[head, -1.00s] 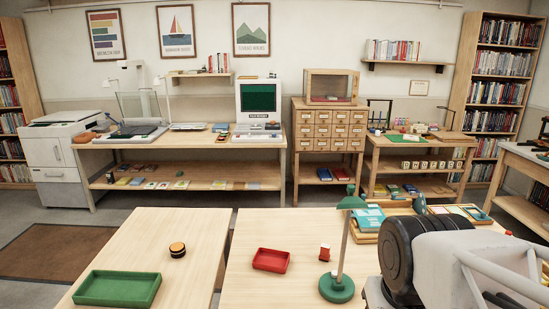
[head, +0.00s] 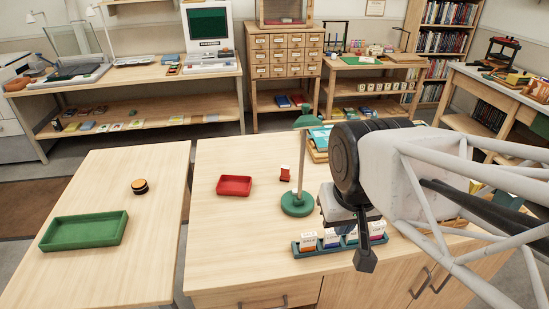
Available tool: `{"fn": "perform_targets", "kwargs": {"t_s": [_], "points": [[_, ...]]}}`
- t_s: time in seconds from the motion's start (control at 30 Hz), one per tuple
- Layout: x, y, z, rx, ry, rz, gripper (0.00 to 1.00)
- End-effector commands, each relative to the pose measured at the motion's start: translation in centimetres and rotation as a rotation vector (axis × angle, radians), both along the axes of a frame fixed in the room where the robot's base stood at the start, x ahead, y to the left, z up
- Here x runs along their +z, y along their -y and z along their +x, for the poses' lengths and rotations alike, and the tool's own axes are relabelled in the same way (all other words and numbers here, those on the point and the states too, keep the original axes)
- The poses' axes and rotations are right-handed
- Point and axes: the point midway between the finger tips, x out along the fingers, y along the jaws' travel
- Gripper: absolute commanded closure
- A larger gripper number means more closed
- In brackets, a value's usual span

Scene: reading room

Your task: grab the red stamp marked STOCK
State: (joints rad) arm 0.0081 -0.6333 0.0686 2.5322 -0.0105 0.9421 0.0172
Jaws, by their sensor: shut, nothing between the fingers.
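A teal rack (head: 340,245) near the front edge of the right table holds several small stamps with white tops and coloured parts. The leftmost stamp (head: 309,242) looks orange-red. The writing on the stamps is too small to read. A small red block with a white face (head: 285,173) stands alone behind the green lamp; I cannot tell whether it is marked STOCK. My gripper (head: 365,261) points down, shut and empty, by the front of the rack at its right half. My arm hides part of the rack's surroundings.
A green lamp (head: 297,203) stands just behind the rack. A red tray (head: 234,186) lies to its left. The left table holds a green tray (head: 84,230) and a round black-and-orange thing (head: 139,187). The right table's left front is bare.

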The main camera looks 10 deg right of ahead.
Motion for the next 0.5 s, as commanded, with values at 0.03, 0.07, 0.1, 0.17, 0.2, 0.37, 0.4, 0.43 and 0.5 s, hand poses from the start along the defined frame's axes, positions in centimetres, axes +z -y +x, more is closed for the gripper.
{"fn": "perform_targets", "kwargs": {"t_s": [0.03, 0.07, 0.1, 0.17, 0.2, 0.37, 0.4, 0.43, 0.5], "points": [[0.0, 0.0, 0.0, 0.0, 0.0, 0.0, 1.0], [0.0, 0.0, 0.0, 0.0, 0.0, 0.0, 1.0], [0.0, 0.0, 0.0, 0.0, 0.0, 0.0, 1.0], [0.0, 0.0, 0.0, 0.0, 0.0, 0.0, 1.0], [0.0, 0.0, 0.0, 0.0, 0.0, 0.0, 1.0], [0.0, 0.0, 0.0, 0.0, 0.0, 0.0, 1.0], [0.0, 0.0, 0.0, 0.0, 0.0, 0.0, 1.0], [0.0, 0.0, 0.0, 0.0, 0.0, 0.0, 0.95], [0.0, 0.0, 0.0, 0.0, 0.0, 0.0, 0.85]]}}
